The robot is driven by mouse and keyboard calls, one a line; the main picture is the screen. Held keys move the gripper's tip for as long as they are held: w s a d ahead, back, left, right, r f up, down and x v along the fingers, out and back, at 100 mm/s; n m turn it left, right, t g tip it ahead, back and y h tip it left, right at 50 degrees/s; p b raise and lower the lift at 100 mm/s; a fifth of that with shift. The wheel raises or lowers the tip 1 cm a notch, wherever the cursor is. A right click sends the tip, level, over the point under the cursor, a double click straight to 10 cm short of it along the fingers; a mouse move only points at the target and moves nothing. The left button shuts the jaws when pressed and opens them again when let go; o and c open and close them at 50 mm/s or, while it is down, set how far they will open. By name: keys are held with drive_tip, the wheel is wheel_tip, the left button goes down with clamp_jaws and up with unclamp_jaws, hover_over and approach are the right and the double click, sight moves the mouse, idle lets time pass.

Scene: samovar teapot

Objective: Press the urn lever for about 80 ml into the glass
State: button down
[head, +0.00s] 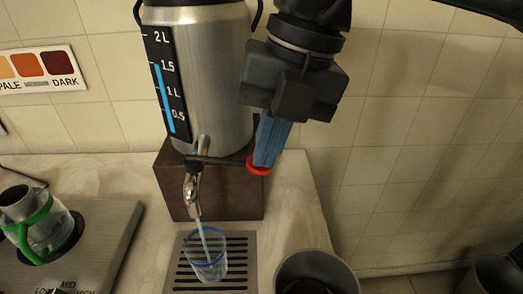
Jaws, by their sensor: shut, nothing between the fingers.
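The silver urn (212,70) stands on a brown block, with a level gauge (166,85) on its front marked up to 2 L. The gauge's blue column reaches about the 1.5 mark. A dark lever with a red end (258,169) sticks out to the right of the tap (193,190). My gripper (265,165) is shut, pointing down, with its blue-grey fingertips at the lever's red end. A thin stream runs from the tap into the clear, blue-rimmed glass (207,262) below. I cannot tell the exact level in the glass.
The glass stands on a slotted drip tray (245,262). A grey round container (314,272) stands to its right. A glass pot with a green band (42,228) sits on a hotplate (108,235) at left. A PALE to DARK colour card (40,70) is on the tiled wall.

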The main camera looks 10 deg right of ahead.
drive_tip(key=f+y+b, duration=0.1)
drive_tip(key=b, duration=0.2)
drive_tip(key=shift+d+f, duration=0.15)
drive_tip(key=shift+f, duration=0.25)
drive_tip(key=shift+r, duration=0.45)
